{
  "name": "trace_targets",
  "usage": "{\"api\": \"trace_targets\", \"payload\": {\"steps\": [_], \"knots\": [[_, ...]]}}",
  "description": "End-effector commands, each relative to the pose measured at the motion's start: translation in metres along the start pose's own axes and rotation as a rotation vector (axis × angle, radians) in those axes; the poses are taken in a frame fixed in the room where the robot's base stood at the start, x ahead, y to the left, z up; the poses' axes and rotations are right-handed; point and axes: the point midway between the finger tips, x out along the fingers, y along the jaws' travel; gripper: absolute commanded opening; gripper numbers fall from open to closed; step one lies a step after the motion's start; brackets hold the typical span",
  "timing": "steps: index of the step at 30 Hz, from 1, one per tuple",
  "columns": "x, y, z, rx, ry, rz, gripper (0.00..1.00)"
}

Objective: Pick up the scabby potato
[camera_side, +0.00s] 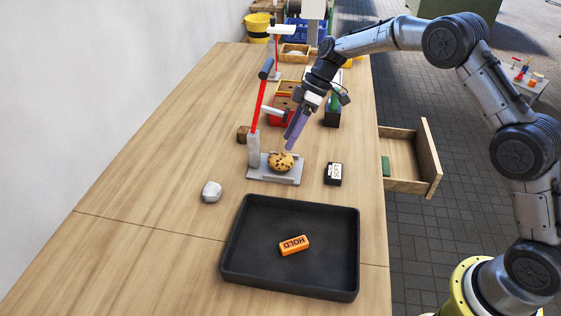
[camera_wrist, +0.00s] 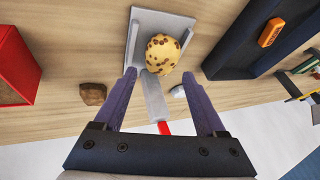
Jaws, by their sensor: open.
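The scabby potato (camera_side: 281,162) is yellow with brown spots and rests on a grey plate (camera_side: 262,176) on the table. My gripper (camera_side: 291,140) has purple fingers and is open and empty, just above and behind the potato in the side view. In the wrist view my gripper (camera_wrist: 158,78) shows its two fingers apart, with a grey post (camera_wrist: 154,98) between them in the picture.
The post with a red bar (camera_side: 259,105) stands at the plate's left. A black tray (camera_side: 345,250) holds an orange HOLD block (camera_side: 293,245). An open drawer (camera_side: 430,160) juts out at right.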

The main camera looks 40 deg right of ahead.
Motion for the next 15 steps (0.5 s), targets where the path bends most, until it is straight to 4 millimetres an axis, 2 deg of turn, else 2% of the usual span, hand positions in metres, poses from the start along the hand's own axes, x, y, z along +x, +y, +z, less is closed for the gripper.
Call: {"api": "trace_targets", "payload": {"steps": [5,12,15], "knots": [[0.012,-0.001,0.001,0.0,-0.001,-0.002,0.73],[0.046,-0.002,0.005,0.0,-0.002,-0.003,0.73],[0.054,-0.002,0.004,-0.001,0.0,-0.001,0.73]]}}
